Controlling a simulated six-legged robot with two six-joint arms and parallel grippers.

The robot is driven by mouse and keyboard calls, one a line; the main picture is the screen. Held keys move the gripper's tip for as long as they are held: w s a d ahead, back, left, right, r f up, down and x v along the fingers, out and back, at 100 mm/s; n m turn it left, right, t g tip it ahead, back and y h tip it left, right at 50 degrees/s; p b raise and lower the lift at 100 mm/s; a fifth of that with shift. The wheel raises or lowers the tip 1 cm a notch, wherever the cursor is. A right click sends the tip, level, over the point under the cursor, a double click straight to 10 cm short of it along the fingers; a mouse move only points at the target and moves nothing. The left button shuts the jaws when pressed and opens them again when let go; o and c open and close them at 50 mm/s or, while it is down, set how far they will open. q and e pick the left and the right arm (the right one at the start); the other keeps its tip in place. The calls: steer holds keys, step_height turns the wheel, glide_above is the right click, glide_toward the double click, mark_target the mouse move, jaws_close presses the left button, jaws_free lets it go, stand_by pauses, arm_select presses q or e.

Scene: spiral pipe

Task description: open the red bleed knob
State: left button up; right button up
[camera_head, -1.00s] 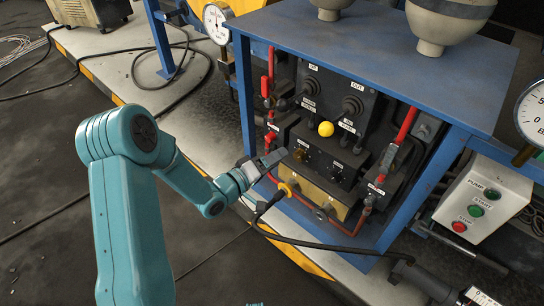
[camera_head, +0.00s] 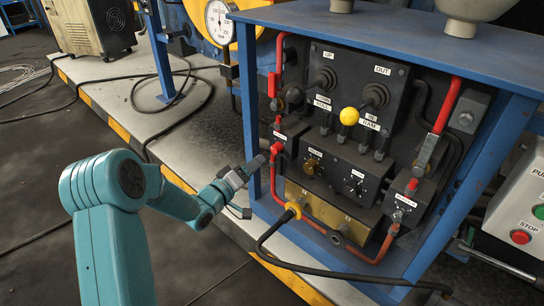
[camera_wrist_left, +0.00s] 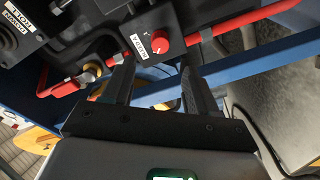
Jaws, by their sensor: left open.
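A small round red knob (camera_wrist_left: 161,43) sits on a black box (camera_wrist_left: 148,30) with a white label in the left wrist view. My left gripper (camera_head: 256,166) is at the left front edge of the blue cabinet. In the left wrist view its two dark fingers (camera_wrist_left: 157,66) are open and empty, with the knob beyond and between the tips, apart from them. My right gripper is out of view.
The blue cabinet frame (camera_head: 252,85) and red pipes (camera_head: 365,258) surround the panel. A yellow-ended black cable (camera_head: 293,210) hangs in front. Another red knob (camera_head: 413,184) is on the right box. A yellow ball knob (camera_head: 349,116) stands out mid-panel.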

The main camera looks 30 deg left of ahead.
mark_target(274, 150)
arm_select(q)
steer(key=w, duration=0.2)
steer(key=w+b, duration=0.1)
steer(key=w, duration=0.2)
steer(key=w+b, duration=0.1)
steer(key=w, duration=0.2)
steer(key=shift+w+d+f, duration=0.1)
steer(key=shift+w+d, duration=0.05)
steer(key=shift+d, duration=0.15)
steer(key=shift+w, duration=0.5)
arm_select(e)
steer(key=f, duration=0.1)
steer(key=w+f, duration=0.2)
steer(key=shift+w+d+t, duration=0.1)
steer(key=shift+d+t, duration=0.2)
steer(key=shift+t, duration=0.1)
arm_select(q)
steer(key=shift+c, duration=0.3)
steer(key=c, duration=1)
